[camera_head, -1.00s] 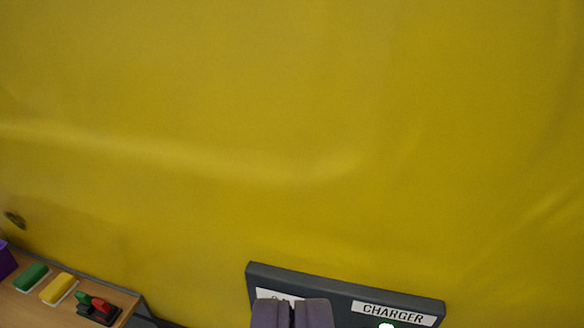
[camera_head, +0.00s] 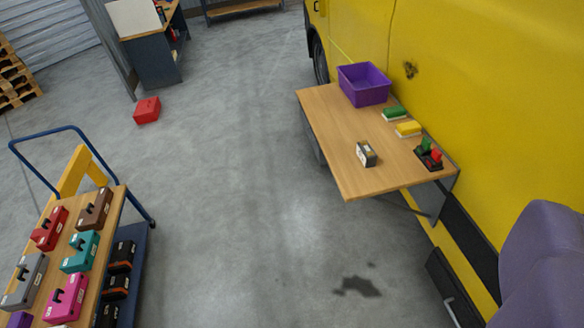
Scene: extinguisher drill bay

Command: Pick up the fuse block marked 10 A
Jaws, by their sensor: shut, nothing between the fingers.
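No 10 A marking is readable, so I cannot tell which thing is the fuse block. A small black-and-white block (camera_head: 367,154) with a pale label stands on the wooden wall shelf (camera_head: 345,125). The trolley at lower left carries labelled, coloured blocks with dark tops: red (camera_head: 49,229), brown (camera_head: 94,209), teal (camera_head: 81,252), grey (camera_head: 24,281) and pink (camera_head: 66,298). A purple one is cut off at the bottom edge. My gripper (camera_head: 541,268) fills the lower right corner, purple-grey, shut and empty, partly out of frame, apart from the shelf and trolley.
The shelf also holds a purple bin (camera_head: 364,84), a green block (camera_head: 395,112), a yellow block (camera_head: 408,129) and a dark holder with red and green pieces (camera_head: 429,153). A red box (camera_head: 147,110) lies on the floor. Open floor separates trolley and shelf; a dark stain (camera_head: 357,287) marks it.

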